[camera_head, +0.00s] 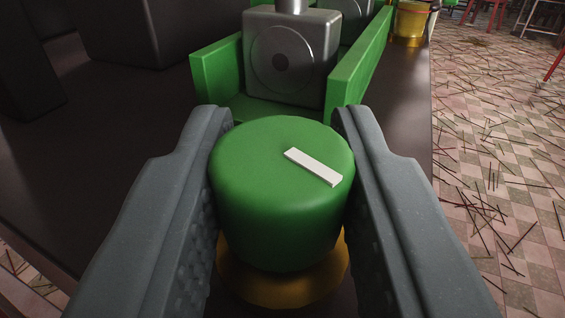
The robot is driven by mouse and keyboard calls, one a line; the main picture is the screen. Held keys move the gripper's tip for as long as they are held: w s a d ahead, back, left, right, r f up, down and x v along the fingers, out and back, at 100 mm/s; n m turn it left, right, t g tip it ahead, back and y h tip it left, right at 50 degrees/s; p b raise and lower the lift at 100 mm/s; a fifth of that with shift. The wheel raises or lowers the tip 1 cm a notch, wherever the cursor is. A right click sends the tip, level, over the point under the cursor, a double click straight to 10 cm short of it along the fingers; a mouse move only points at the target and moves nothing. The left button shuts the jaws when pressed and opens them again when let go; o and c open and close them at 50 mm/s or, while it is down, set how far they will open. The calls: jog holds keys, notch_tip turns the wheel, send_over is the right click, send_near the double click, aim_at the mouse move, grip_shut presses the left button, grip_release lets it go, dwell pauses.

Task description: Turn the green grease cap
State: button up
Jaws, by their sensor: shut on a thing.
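The green grease cap (270,200) is a short round cylinder with a white bar mark (313,167) on its top. The mark runs slantwise, from the middle of the top toward the right edge. The cap sits above a brass-coloured round base (283,283), partly hidden below it. My gripper (282,130) is shut on the cap, with one grey finger against its left side and one against its right side.
Behind the cap stands a green frame (357,62) with side walls around a grey metal block (288,55). Dark blocks (120,30) stand at the back left. A brass-coloured container (409,22) is at the back right. Thin sticks litter the tiled floor (495,150) at right.

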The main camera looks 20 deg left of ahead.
jog(key=shift+w+r+m+t+h+p, duration=0.1)
jog(key=shift+r+m+t+h+p, duration=0.2)
jog(key=shift+m+h+p, duration=0.45)
jog(key=shift+h, duration=0.25)
jog(key=o, duration=1)
jog(key=shift+f, duration=0.1)
jog(key=shift+f, duration=0.1)
